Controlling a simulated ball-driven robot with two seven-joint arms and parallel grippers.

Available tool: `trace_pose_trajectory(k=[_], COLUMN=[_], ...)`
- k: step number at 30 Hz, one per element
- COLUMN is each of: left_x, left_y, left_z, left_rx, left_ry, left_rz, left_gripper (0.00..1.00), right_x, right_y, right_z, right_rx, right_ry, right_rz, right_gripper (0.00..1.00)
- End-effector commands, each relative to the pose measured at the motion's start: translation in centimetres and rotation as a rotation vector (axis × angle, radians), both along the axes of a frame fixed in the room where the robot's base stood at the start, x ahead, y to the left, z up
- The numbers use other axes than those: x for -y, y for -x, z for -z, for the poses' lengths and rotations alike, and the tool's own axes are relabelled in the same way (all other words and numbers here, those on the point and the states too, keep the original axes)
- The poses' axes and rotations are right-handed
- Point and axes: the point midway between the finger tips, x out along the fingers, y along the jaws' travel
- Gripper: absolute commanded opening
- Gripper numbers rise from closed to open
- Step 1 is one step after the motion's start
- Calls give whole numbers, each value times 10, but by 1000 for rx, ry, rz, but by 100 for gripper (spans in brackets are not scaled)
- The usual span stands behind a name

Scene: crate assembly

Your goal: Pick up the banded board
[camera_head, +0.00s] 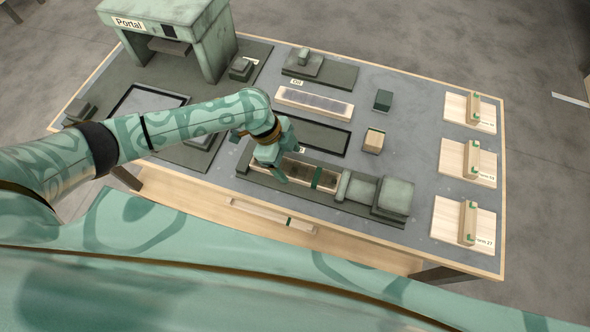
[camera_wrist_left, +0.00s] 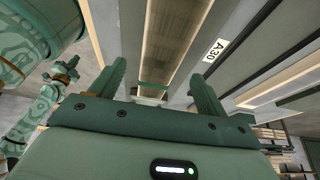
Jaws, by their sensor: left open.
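A wooden board with a dark top and a green band (camera_head: 316,178) lies in a long dark fixture (camera_head: 345,205) near the table's front edge. My left gripper (camera_head: 268,172) is over its left part, pointing down, and hides some of it. In the left wrist view the board (camera_wrist_left: 172,45) runs lengthwise between the two spread fingers, with the green band near the fingertips. The left gripper (camera_wrist_left: 158,88) is open and empty; contact with the board cannot be told. Part of another arm of mine shows at the left of the wrist view; its jaws are unclear.
A grey-green block assembly (camera_head: 378,190) stands at the fixture's right end. A pale strip with a green mark (camera_head: 270,215) lies at the front. Behind are a dark tray (camera_head: 312,135), a dark-topped board (camera_head: 313,103) and small blocks (camera_head: 373,141). A portal (camera_head: 185,35) stands back left.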

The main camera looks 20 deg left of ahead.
Motion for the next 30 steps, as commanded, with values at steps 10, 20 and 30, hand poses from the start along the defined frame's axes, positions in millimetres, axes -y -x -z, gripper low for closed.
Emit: trace_pose_trajectory(k=[10, 20, 30], left_x=[13, 13, 13], left_y=[0, 0, 0], left_z=[33, 32, 25], left_rx=[0, 1, 2], left_ry=[0, 0, 0], left_rz=[0, 0, 0], left_gripper=[75, 24, 24], right_x=[0, 1, 2], right_y=[3, 5, 5], right_z=[13, 12, 9], right_rx=[-7, -10, -9], right_ry=[0, 1, 3], right_rz=[0, 0, 0], right_gripper=[0, 0, 0])
